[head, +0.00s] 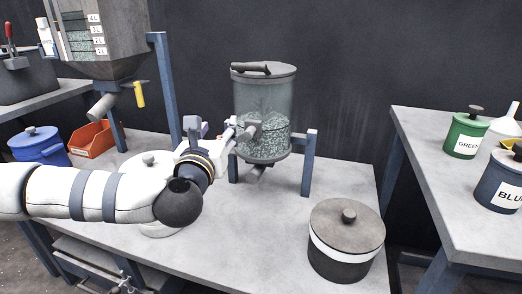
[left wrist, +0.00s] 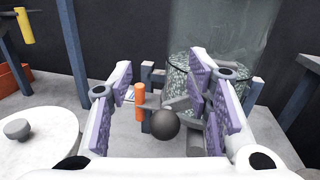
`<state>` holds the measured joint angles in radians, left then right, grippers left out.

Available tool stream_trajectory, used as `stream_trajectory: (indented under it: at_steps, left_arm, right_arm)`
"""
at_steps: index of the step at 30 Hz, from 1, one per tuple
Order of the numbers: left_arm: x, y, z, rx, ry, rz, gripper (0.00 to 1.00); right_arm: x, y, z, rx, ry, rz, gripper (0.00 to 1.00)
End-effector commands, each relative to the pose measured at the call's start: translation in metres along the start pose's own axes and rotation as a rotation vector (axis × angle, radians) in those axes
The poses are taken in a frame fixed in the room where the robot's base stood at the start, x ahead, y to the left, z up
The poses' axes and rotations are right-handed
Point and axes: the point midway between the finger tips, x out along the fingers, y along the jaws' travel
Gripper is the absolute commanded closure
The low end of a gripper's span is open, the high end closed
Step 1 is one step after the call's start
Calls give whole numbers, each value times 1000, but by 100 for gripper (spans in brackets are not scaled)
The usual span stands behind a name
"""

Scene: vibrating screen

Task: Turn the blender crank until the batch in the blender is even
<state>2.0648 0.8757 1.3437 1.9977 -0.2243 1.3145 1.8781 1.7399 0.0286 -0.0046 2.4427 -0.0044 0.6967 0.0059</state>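The blender (head: 264,112) is a clear upright drum with a grey lid and a speckled green, white and dark batch (head: 264,138) in its lower part. It stands on blue posts. My left gripper (head: 217,137) is at the blender's left front side. In the left wrist view its purple-padded fingers (left wrist: 160,105) are spread apart. A dark round knob (left wrist: 165,125) and an upright orange handle (left wrist: 139,97) show between them, with no clear grip on either. I cannot tell for sure which belongs to the crank. My gripper hides this part in the head view. My right gripper is not in view.
A grey lidded pot with a white band (head: 347,240) stands front right. A hopper (head: 100,35) with a yellow handle (head: 139,94) is at left, above an orange bin (head: 92,138) and blue pot (head: 38,146). Green (head: 465,135) and blue (head: 500,185) canisters stand on the right table.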

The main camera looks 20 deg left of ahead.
Motion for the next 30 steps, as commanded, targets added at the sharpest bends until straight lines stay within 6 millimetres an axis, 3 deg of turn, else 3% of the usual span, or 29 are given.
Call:
stream_trajectory:
  at_steps: [6,19,30]
  left_arm:
    - [-4,-1,0,2,2,-2,54]
    - [-56,-1,0,3,0,-3,54]
    - [-62,-5,-4,19,12,-14,54]
  right_arm:
    - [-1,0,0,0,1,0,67]
    - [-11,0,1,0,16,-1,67]
    - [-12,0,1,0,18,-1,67]
